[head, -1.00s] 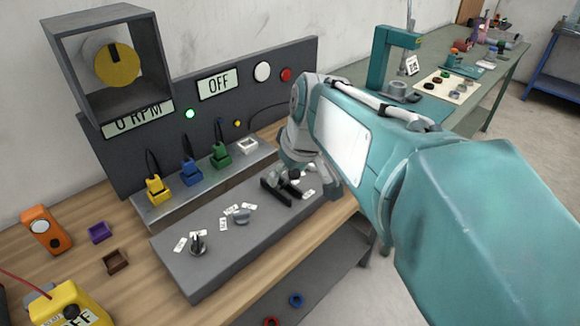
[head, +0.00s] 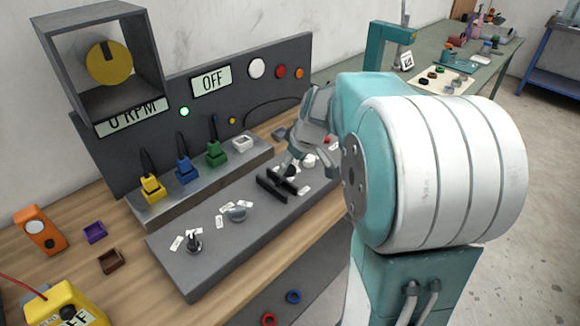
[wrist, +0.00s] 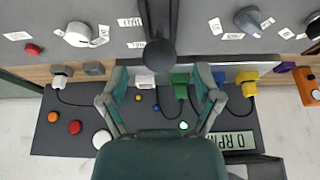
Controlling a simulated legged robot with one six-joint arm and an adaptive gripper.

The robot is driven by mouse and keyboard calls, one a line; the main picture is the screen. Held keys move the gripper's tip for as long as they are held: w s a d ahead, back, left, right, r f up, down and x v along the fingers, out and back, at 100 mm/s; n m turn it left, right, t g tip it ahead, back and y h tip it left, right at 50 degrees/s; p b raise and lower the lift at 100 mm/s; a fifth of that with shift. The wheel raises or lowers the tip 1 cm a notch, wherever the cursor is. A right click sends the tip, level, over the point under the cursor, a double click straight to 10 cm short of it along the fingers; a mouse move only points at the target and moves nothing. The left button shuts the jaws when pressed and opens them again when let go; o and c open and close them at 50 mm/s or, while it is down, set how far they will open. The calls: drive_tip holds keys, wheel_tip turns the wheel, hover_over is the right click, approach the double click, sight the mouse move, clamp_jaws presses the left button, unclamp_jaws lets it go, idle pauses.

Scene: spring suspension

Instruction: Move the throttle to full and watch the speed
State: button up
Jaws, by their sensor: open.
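The throttle is a black lever with a round knob (wrist: 160,55), standing in a dark slot on the grey control panel (head: 190,262). In the head view, the throttle slot (head: 270,187) is partly covered by my gripper (head: 290,163). In the wrist view, my gripper (wrist: 160,75) is open, with its two fingers apart on either side of the knob in the picture. I cannot tell whether either finger touches it. The speed display (head: 133,118) reads 0 RPM, and the display above the panel (head: 211,81) reads OFF.
A yellow disc (head: 108,63) sits in a grey box at back left. Yellow (head: 151,190), blue (head: 184,171) and green (head: 215,155) plugs stand on a metal ledge. Knobs with labels are on the panel. A yellow device (head: 65,308) lies at front left.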

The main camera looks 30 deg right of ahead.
drive_tip(key=shift+x, duration=1.1)
clamp_jaws()
drive_tip(key=shift+w, duration=0.1)
drive_tip(key=shift+w+a+r+g+h, duration=0.15)
drive_tip(key=shift+w+r+g, duration=0.05)
drive_tip(key=shift+w+g, duration=0.3)
drive_tip(key=shift+w+a+r+g+h, duration=0.15)
drive_tip(key=shift+w+r+g, duration=0.05)
drive_tip(key=shift+w+g, duration=0.25)
drive_tip(key=w+a+g+h, duration=0.1)
drive_tip(key=w+g, duration=0.3)
drive_tip(key=w, duration=0.5)
drive_tip(key=shift+a+f, duration=0.5)
drive_tip(key=shift+a, duration=0.3)
drive_tip(key=shift+w+f, duration=0.1)
drive_tip(key=shift+w, duration=0.05)
